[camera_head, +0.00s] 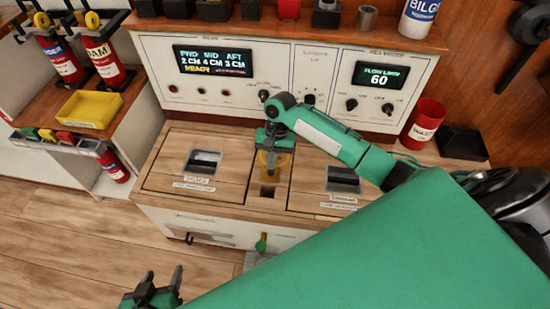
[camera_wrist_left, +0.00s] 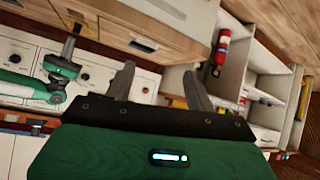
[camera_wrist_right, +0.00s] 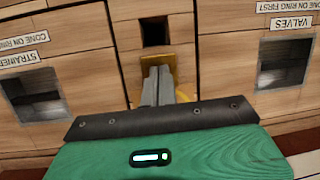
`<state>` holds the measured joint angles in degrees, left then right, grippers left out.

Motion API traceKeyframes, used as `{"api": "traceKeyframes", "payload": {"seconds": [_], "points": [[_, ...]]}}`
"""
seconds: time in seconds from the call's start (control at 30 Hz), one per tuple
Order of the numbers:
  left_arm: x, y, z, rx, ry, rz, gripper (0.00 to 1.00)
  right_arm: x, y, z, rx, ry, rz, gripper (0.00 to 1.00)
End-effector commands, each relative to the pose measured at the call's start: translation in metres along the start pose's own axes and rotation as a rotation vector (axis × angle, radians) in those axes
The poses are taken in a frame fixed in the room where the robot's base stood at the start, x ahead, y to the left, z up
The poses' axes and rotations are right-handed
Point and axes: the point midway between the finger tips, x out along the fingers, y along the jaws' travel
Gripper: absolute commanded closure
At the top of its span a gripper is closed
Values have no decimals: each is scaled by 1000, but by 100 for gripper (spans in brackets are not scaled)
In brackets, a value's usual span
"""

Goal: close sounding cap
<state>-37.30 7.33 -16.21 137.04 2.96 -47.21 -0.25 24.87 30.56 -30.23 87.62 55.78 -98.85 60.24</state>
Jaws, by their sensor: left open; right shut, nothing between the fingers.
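A brass-yellow piece, which looks like the sounding cap (camera_head: 283,160), lies on the narrow middle strip of the wooden cabinet top. It also shows around the fingertips in the right wrist view (camera_wrist_right: 182,95). A dark square opening (camera_head: 267,191) is just in front of it, also in the right wrist view (camera_wrist_right: 155,31). My right gripper (camera_head: 270,167) is shut and empty, pointing down at the brass piece; its fingers hide part of it, and I cannot tell whether they touch. My left gripper (camera_head: 164,287) is open and empty, low in front of the cabinet.
Hatches with dark recessed handles lie left (camera_head: 203,161) and right (camera_head: 342,180) of the strip. A control panel (camera_head: 290,75) stands behind. A green-handled fitting (camera_head: 261,242) sticks out of the cabinet front. A yellow bin (camera_head: 89,110) and a red can (camera_head: 424,121) stand at the sides.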

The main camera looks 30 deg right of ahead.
Motion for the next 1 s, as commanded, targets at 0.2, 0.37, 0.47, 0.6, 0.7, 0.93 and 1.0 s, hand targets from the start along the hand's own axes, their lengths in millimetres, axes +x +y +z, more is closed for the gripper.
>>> {"api": "traceKeyframes", "payload": {"seconds": [0.2,0.37,0.47,0.6,0.7,0.93,1.0], "points": [[1,14,-10,-9,94,32,45,-54,9,-49,243,-47,6,100],[1,18,-13,-13,123,41,45,-69,12,-61,320,-65,2,100],[2,20,-14,-15,140,46,45,-66,13,-62,330,-69,3,100],[5,26,-14,-20,187,61,45,-50,12,-61,329,-69,3,100],[7,32,-16,-26,242,77,45,-34,12,-60,328,-69,3,100],[7,43,-29,-41,390,104,45,1,12,-58,327,-67,3,100],[6,43,-36,-43,439,106,45,10,12,-57,327,-66,2,100]]}}
